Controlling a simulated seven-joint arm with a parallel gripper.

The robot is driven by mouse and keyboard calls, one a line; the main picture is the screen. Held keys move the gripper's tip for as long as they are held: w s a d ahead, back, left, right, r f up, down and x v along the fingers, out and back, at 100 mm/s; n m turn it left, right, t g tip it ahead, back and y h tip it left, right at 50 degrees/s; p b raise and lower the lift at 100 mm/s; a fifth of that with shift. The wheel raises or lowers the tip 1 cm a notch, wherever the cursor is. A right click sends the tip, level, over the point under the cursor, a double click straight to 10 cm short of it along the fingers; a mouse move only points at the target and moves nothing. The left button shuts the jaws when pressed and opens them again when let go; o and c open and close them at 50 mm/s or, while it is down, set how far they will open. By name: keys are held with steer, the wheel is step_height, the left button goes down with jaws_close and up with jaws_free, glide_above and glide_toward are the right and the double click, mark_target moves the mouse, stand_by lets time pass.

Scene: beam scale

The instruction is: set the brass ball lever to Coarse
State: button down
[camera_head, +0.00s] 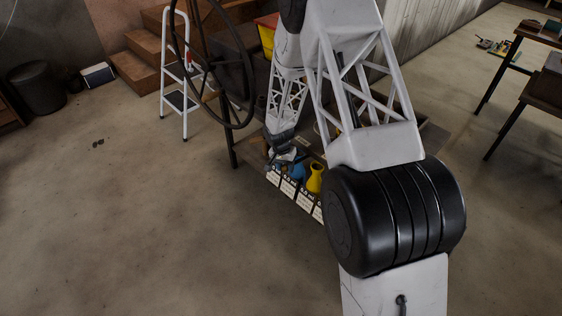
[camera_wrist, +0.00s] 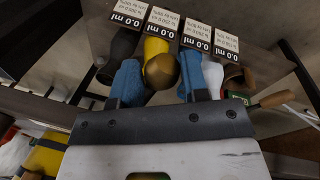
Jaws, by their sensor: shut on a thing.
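The brass ball (camera_wrist: 161,71) of the lever sits between the two blue finger pads of my gripper (camera_wrist: 161,84) in the wrist view. My gripper is shut on the ball. The lever's stem and any Coarse mark are hidden or cannot be made out. In the head view my gripper (camera_head: 284,157) is small and low over the bench, close to a blue shape (camera_head: 298,171); the ball cannot be made out there.
A yellow jug (camera_head: 316,179) stands beside the blue shape. Several cards (camera_head: 288,188) reading 0.0 ml line the bench edge. In the wrist view, a dark vessel (camera_wrist: 120,46) and a white one (camera_wrist: 213,76) flank the ball. A wooden handle (camera_wrist: 275,99) sticks out at right.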

steer(key=s+d+n+t, duration=0.1)
steer(key=s+d+n, duration=0.5)
steer(key=s+d, duration=0.3)
steer(key=shift+s+d, duration=0.35)
steer(key=shift+d, duration=1.3)
steer(key=shift+r, duration=0.1)
steer(key=c, duration=0.8)
jaws_free()
steer(key=shift+d, duration=0.1)
steer(key=shift+o, duration=0.5)
steer(key=shift+s, duration=0.1)
step_height(320, 180, up, 8)
steer(key=a, duration=0.1)
steer(key=shift+a+f, duration=0.2)
steer(key=shift+s, duration=0.1)
steer(key=shift+r, duration=0.1)
